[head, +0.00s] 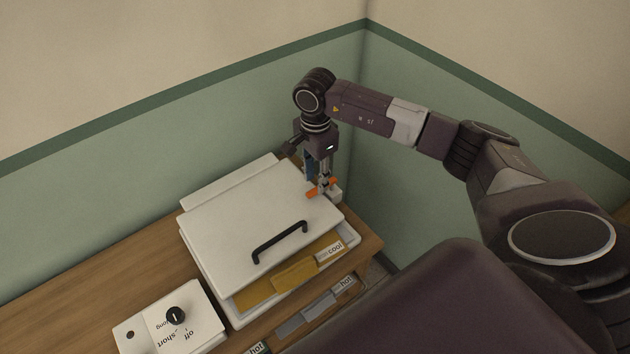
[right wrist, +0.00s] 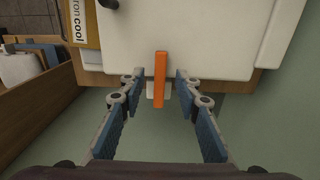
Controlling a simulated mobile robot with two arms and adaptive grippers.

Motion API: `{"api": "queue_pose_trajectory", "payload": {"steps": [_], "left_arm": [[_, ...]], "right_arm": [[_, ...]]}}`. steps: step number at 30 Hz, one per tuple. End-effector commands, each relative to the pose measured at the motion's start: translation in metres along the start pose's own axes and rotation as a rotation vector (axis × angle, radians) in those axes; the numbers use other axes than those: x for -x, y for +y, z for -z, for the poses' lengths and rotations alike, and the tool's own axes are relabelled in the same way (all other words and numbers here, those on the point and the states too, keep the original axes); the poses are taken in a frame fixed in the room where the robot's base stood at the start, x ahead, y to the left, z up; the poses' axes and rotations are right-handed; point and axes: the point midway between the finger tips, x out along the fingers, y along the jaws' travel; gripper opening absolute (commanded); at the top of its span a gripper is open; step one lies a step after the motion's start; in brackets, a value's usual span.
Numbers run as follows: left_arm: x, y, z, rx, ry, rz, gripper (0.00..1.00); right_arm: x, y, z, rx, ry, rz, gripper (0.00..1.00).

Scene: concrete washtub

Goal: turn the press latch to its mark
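The press (head: 255,205) is a white flat box with a black handle on its lid (head: 225,215). Its orange press latch (head: 313,194) sits at the lid's right edge. It also shows in the right wrist view as a straight orange bar (right wrist: 160,75) over a small white block (right wrist: 150,95). My right gripper (head: 322,184) points down at the latch. In the right wrist view its blue-padded fingers (right wrist: 157,82) stand open, one on each side of the bar, with gaps. I cannot make out a mark. My left gripper is not in view.
A white control box (head: 170,322) with a black knob stands on the wooden bench (head: 85,280) left of the press. Yellow pieces labelled "cool" (head: 295,272) stick out under the lid. Green walls close in behind and right. A wooden bin (right wrist: 40,95) shows in the right wrist view.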

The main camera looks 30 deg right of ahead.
Motion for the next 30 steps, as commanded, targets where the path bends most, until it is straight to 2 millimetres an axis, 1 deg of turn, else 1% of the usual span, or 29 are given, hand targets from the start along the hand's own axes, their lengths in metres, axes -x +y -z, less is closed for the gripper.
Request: {"api": "queue_pose_trajectory", "payload": {"steps": [1,6,10,16,17,24,25,30], "left_arm": [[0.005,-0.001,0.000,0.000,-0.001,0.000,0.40],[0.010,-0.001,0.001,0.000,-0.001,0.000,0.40],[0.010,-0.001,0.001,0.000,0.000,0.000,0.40],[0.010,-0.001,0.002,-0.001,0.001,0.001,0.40],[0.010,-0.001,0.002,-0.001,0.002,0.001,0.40],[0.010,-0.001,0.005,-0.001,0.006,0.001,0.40],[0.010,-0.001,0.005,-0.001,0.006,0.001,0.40],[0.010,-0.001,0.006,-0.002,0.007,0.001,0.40]], "right_arm": [[-0.006,0.002,0.000,-0.001,-0.001,-0.004,0.30],[-0.025,0.000,-0.001,0.000,-0.002,-0.001,0.30],[-0.030,0.000,-0.001,0.000,-0.002,0.000,0.30],[-0.031,0.000,-0.001,0.000,-0.002,0.001,0.30],[-0.031,0.000,-0.001,0.000,-0.002,0.001,0.28],[-0.030,0.000,-0.001,0.000,-0.002,0.001,0.02],[-0.030,0.000,-0.001,0.000,-0.002,0.001,0.00],[-0.030,0.000,-0.001,0.000,-0.002,0.002,0.00]]}}
